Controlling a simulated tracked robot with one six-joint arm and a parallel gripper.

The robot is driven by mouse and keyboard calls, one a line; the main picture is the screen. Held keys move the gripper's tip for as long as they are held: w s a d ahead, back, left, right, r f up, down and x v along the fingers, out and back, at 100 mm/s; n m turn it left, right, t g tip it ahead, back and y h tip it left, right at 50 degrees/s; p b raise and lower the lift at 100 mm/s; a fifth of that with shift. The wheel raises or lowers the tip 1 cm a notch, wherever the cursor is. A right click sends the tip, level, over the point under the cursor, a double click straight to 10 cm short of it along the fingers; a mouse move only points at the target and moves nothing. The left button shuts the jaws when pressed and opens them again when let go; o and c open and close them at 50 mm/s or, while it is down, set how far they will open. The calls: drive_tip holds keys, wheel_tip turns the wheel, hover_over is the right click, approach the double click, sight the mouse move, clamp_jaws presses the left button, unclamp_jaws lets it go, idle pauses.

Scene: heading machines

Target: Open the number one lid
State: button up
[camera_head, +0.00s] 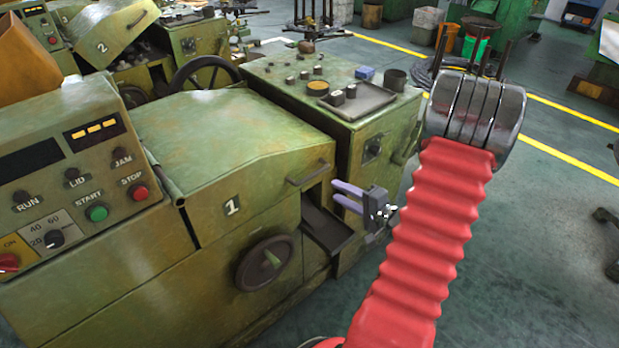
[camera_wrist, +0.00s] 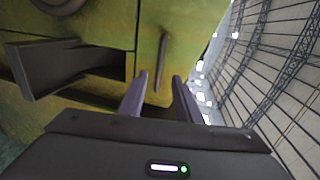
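The number one machine's lid (camera_head: 225,135) is a worn green cover, and it is down. A thin dark bar handle (camera_head: 308,174) sits at the lid's front right edge. My gripper (camera_head: 336,191), with two purple fingers, is just right of the handle and a little below it, pointing at the machine. In the wrist view my gripper (camera_wrist: 159,78) is open and empty. The handle (camera_wrist: 162,62) shows there beyond the fingertips, lined up with the gap between them and seemingly apart from them.
A dark chute (camera_head: 326,226) juts out below the handle, close to my gripper; it also shows in the wrist view (camera_wrist: 50,68). A handwheel (camera_head: 265,262) is on the front. A control panel (camera_head: 80,170) stands left. Open floor (camera_head: 520,240) lies right.

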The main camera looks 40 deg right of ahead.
sight(310, 175)
drive_tip(key=x, duration=1.4)
drive_tip(key=shift+a, duration=0.1)
drive_tip(key=shift+s, duration=0.1)
drive_tip(key=shift+c, duration=0.3)
clamp_jaws()
